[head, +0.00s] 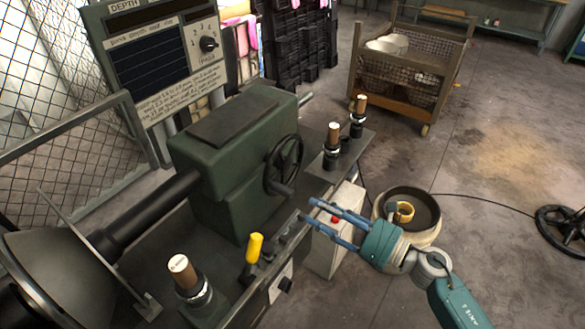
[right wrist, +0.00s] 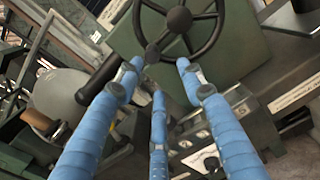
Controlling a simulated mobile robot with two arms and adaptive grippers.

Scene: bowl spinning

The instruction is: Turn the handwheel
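The black handwheel (head: 284,165) is mounted on the right face of the green machine housing (head: 226,150). A crank handle (head: 281,188) sticks out from its lower rim. My left gripper is not seen.
A yellow-topped lever (head: 254,247) and several wooden-topped knobs (head: 333,140) stand up from the machine bed. A white box with a red button (head: 335,218) and a round bin (head: 432,222) are near my right arm. A wire-sided cart (head: 409,82) stands behind.

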